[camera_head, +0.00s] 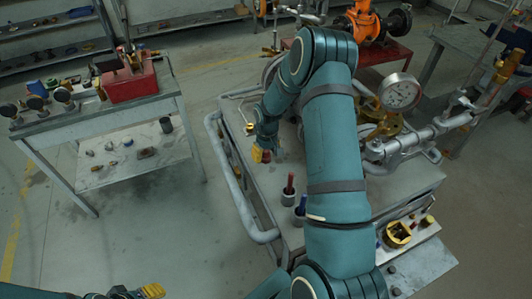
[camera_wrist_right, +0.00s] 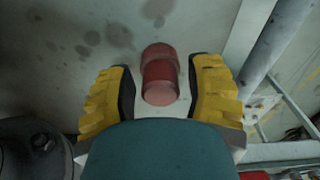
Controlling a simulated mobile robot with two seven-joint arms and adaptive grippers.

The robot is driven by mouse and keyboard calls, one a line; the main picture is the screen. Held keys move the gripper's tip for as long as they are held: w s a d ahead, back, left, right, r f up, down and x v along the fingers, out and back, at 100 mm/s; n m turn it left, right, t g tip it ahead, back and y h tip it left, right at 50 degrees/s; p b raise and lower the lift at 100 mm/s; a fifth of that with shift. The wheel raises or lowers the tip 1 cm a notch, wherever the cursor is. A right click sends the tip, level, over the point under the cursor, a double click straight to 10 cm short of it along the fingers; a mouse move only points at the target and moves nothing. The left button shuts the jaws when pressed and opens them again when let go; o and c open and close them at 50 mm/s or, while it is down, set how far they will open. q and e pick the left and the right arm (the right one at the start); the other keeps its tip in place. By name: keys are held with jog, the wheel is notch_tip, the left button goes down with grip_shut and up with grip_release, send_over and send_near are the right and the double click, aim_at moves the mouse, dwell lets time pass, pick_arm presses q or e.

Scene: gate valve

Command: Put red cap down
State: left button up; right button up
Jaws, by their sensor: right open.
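The red cap (camera_wrist_right: 160,75) is between the two yellow fingers of my right gripper (camera_wrist_right: 160,88) in the right wrist view. A gap shows on each side of it, so the gripper is open around the cap without touching it. The cap appears to rest on the stained grey surface. In the head view my right gripper (camera_head: 262,155) is low over the left part of the workbench (camera_head: 262,183), and a small bit of red (camera_head: 267,156) shows beside its yellow finger. My left gripper (camera_head: 148,291) shows only partly at the bottom edge; its opening is unclear.
Pipework with a pressure gauge (camera_head: 399,92) stands on the bench at the right. Two small cups with red and blue handles (camera_head: 290,185) stand near my right forearm. A grey pipe rail (camera_head: 238,195) runs along the bench's left side. A cart (camera_head: 100,118) with a red toolbox (camera_head: 130,82) stands left.

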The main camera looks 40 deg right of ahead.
aim_at(267, 151)
notch_tip(267, 151, up, 12)
jog(key=p, duration=0.2)
jog(key=s+a+f+y, duration=0.1)
jog(key=s+a+f, duration=0.1)
jog(key=a+f, duration=0.5)
jog(key=s+a+f+y, duration=0.1)
jog(key=s+a+f, duration=0.15)
jog(key=a, duration=0.95)
jog(key=s+a+f+y, duration=0.1)
jog(key=s+a+f, duration=0.1)
jog(key=s+a, duration=0.3)
jog(key=s+a+f+t, duration=0.1)
jog(key=s+a+f, duration=0.2)
jog(key=s+a, duration=0.3)
jog(key=a, duration=0.3)
jog(key=shift+m+y, duration=0.3)
jog(key=shift+y, duration=0.1)
